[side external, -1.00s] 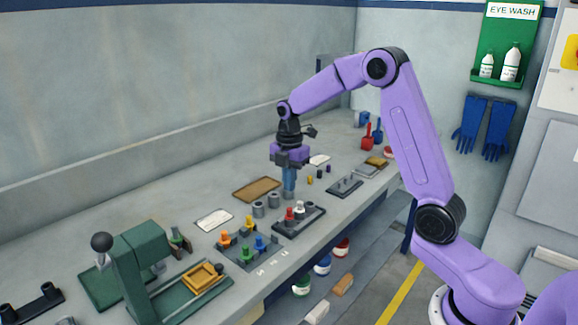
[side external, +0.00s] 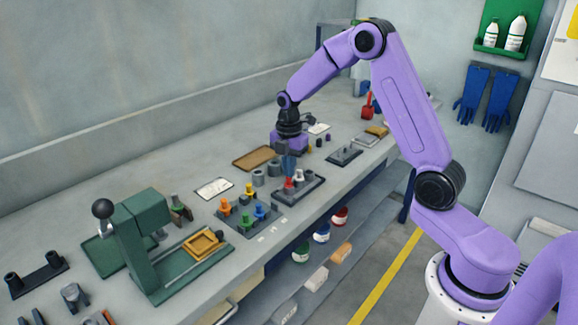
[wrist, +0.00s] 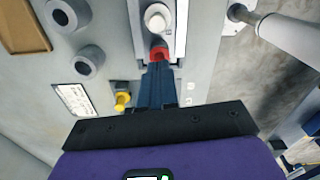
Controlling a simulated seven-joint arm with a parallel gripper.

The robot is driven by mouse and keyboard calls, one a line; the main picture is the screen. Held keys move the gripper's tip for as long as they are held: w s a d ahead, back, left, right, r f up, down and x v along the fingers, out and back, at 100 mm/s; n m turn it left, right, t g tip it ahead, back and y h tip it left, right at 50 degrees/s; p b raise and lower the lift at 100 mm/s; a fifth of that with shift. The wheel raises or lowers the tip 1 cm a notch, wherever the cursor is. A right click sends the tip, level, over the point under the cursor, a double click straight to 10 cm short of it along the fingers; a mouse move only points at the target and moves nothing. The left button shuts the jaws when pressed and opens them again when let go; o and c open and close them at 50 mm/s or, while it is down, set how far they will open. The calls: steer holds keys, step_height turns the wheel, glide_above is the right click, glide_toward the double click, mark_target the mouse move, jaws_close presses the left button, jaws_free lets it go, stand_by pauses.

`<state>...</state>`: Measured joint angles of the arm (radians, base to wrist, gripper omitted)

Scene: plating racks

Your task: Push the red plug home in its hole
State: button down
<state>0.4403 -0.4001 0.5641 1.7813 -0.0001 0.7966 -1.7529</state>
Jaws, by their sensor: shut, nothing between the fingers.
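The red plug (side external: 288,186) stands in a dark rack (side external: 311,190) on the bench, beside a white plug (side external: 299,175). My gripper (side external: 288,177) is shut and empty, pointing down right above the red plug. In the wrist view, its blue fingers (wrist: 158,68) reach the near edge of the red plug (wrist: 159,53) and partly hide it. They look in contact or very close; I cannot tell which. The white plug (wrist: 158,17) shows just beyond. How deep the red plug sits in its hole is hidden.
A rack with orange, green, blue and yellow plugs (side external: 249,188) is close to the left. Grey cylinders (side external: 259,178) and a brown tray (side external: 257,158) lie behind. A green press (side external: 140,235) stands farther left. The bench front edge is near the racks.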

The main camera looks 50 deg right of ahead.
steer(key=shift+f, duration=0.35)
stand_by(0.3)
step_height(320, 180, up, 20)
steer(key=shift+r, duration=0.2)
stand_by(0.7)
steer(key=s+a+f+m, duration=0.3)
steer(key=s+a+f, duration=0.1)
steer(key=s+a, duration=1.05)
steer(key=s+d+f+m, duration=0.1)
steer(key=s+f+m, duration=0.1)
steer(key=s, duration=0.8)
steer(key=s+d+f+m, duration=0.1)
steer(key=s+f, duration=0.4)
steer(key=s, duration=0.5)
steer(key=shift+m, duration=0.5)
